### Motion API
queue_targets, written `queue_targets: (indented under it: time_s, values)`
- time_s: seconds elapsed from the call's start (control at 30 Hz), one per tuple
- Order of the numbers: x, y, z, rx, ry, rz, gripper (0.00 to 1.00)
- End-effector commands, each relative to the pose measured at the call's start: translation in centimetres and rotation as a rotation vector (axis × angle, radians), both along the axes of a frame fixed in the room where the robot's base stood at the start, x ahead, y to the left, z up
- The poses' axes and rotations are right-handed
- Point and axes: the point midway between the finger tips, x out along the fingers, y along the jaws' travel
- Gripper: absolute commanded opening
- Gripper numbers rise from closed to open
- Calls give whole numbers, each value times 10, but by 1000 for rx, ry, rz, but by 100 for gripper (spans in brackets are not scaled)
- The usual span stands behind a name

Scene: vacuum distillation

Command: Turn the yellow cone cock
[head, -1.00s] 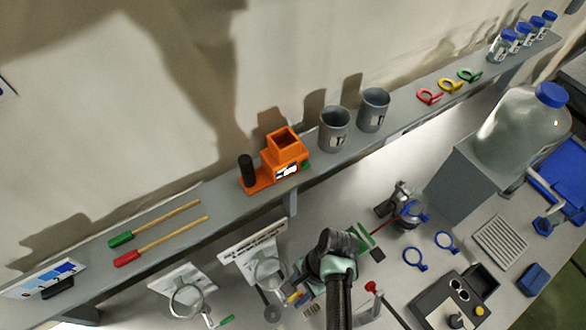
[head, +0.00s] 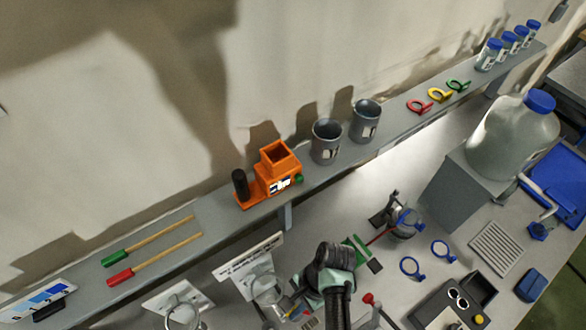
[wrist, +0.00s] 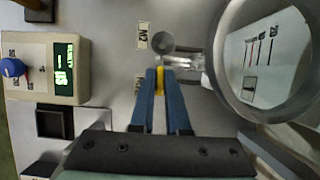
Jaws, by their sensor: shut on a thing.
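The yellow cone cock (wrist: 160,78) shows in the wrist view as a narrow yellow bar between my two blue fingertips. My gripper (wrist: 160,74) is shut on it. A clear glass tube with a round end (wrist: 180,62) lies just beyond and to the right of the fingertips. How far the cock is turned cannot be told.
A large glass vessel (wrist: 222,55) stands close to the right of my fingers. A device with a green display (wrist: 66,72) is at the left. Above the bench, a grey shelf (head: 220,212) holds an orange holder (head: 277,175) and grey cups (head: 326,142).

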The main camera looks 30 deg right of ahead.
Motion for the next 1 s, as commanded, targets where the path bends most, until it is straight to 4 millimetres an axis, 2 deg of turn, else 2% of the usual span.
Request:
queue_targets:
  time_s: [0.27,0.5,1.0]
  values:
    - [0,-8,-10,130,9,-5,0]
    - [1,-16,-23,338,14,-6,0]
    - [1,-24,-35,646,24,-4,0]
